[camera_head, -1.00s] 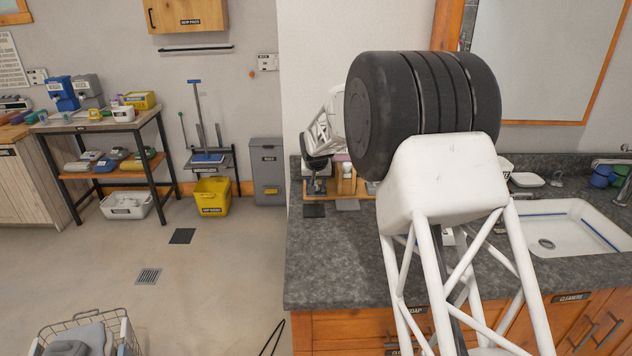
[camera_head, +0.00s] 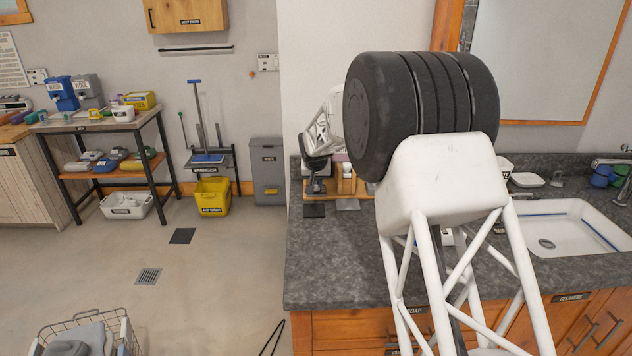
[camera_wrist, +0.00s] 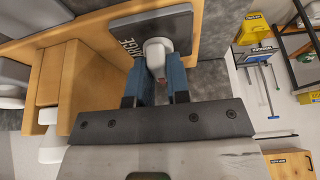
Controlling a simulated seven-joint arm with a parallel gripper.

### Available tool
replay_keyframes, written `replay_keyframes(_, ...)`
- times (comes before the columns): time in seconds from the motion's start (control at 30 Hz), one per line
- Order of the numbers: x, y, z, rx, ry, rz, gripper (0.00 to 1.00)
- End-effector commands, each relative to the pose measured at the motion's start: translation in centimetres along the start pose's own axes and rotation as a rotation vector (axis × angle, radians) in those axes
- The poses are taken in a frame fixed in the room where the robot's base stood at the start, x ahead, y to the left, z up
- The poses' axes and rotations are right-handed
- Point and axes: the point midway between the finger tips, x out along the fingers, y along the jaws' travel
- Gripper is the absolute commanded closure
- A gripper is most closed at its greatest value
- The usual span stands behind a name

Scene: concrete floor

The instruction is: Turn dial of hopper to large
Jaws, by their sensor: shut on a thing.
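In the wrist view, my gripper (camera_wrist: 161,80) has its two blue-padded fingers closed on a small pale knob (camera_wrist: 156,53), which I take to be the hopper's dial. The knob sits in front of a dark grey plate (camera_wrist: 182,24) with white letters, partly covered; the part I can read ends in "RGE". Which way the dial points is not clear. In the head view, my gripper (camera_head: 316,184) is small at the counter's back left corner, by the wooden stand (camera_head: 347,187). My arm hides much of that area, and the dial cannot be made out there.
The grey stone counter (camera_head: 325,260) is clear in front of the stand. A white sink (camera_head: 575,222) is at the right. At the left stand a shelf table (camera_head: 95,124), a yellow bucket (camera_head: 212,196) and a grey bin (camera_head: 267,172). A wire basket (camera_head: 85,330) is on the floor.

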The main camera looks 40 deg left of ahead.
Motion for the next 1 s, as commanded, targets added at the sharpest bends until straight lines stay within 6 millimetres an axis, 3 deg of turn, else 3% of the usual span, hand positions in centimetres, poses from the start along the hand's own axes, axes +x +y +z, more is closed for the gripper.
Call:
replay_keyframes(0.37, -0.09, -0.12, -0.08, 0.163, 0.002, 0.069, 1.00)
replay_keyframes(1.0, -0.09, -0.25, -0.20, 0.633, 0.002, 0.263, 1.00)
